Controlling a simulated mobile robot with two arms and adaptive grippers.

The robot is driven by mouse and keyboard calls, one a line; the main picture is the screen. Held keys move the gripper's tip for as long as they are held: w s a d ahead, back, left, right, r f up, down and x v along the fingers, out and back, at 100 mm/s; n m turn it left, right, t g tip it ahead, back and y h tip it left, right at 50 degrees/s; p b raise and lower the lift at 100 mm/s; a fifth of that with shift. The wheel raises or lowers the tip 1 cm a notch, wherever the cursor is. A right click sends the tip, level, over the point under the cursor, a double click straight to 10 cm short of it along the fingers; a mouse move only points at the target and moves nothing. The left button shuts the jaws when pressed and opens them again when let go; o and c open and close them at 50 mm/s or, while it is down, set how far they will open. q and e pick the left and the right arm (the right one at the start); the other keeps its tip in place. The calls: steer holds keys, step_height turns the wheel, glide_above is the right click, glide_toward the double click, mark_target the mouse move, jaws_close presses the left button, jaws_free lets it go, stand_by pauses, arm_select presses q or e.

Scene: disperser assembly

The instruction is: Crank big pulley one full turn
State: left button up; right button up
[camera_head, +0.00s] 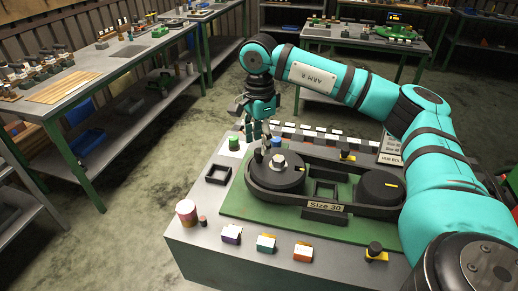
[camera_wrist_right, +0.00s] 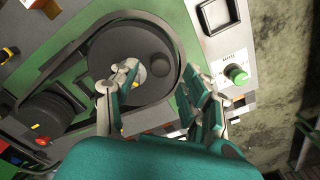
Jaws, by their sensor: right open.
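The big pulley (camera_head: 268,178) is a dark round disc at the left end of a black belt frame on a green plate. My right gripper (camera_head: 264,142) points down over the pulley's far left side, close to the knob. In the right wrist view the gripper (camera_wrist_right: 163,82) has its fingers spread. Contact cannot be told. My left gripper is out of view.
A second dark pulley (camera_head: 378,188) with a yellow mark sits at the frame's right end. Colored blocks line the front edge.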

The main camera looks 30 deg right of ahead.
mark_target(259, 150)
steer(key=shift+f, duration=2.05)
steer(key=shift+c, duration=0.4)
jaws_close()
